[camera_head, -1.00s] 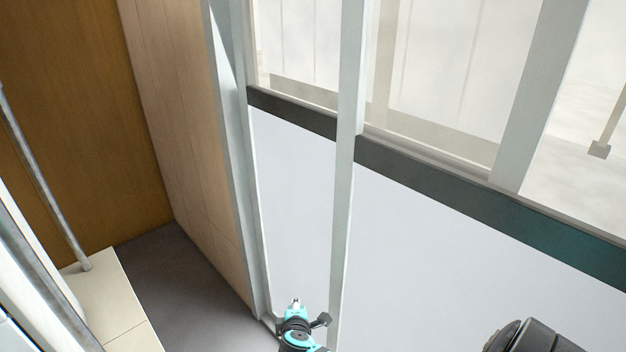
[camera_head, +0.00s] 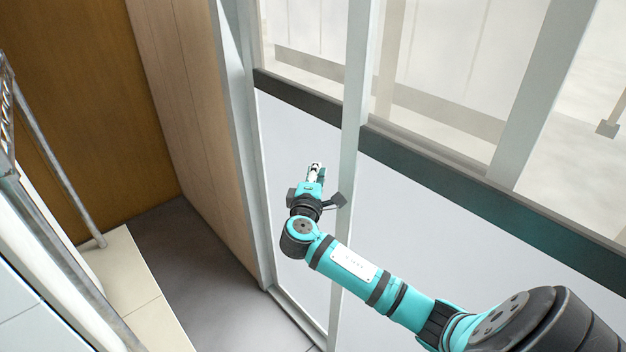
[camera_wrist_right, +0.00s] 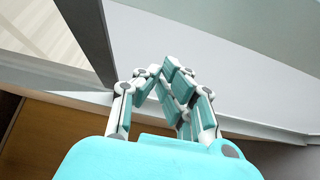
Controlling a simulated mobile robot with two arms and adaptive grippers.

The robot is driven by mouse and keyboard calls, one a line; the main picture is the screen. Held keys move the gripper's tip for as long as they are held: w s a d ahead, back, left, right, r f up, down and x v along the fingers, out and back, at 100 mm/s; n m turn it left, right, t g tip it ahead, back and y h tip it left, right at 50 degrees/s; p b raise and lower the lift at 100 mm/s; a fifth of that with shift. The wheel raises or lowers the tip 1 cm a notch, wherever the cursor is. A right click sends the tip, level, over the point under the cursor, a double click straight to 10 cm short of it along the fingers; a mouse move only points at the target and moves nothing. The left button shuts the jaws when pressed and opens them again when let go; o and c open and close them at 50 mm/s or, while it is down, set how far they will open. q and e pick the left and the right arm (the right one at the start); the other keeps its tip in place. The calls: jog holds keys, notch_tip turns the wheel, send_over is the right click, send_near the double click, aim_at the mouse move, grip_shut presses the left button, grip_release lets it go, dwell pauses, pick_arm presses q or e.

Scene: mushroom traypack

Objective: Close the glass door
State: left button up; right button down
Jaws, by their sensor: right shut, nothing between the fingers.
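The glass door (camera_head: 353,170) fills the middle and right of the head view, with pale upright frame bars, a dark crossband and a pale lower panel. Whether it stands partly open is hard to tell. My right gripper (camera_head: 315,170) is in front of the pale panel, left of the middle upright bar. Its fingers are shut together and empty, as the right wrist view (camera_wrist_right: 163,77) also shows. Contact with the door cannot be told. A pale frame bar (camera_wrist_right: 60,72) crosses behind the fingers in the wrist view. My left gripper is not in view.
A wood-panelled wall (camera_head: 195,130) meets the door frame on the left. A metal rack post (camera_head: 60,170) stands on a pale tiled strip (camera_head: 135,290) at the far left. Bare grey floor (camera_head: 215,265) lies between the strip and the frame.

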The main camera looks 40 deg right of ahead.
jog(key=s+d+p, duration=0.1)
jog(key=s+p, duration=0.1)
jog(key=shift+s+d, duration=0.35)
jog(key=shift+s, duration=0.05)
jog(key=shift+w+f, duration=0.1)
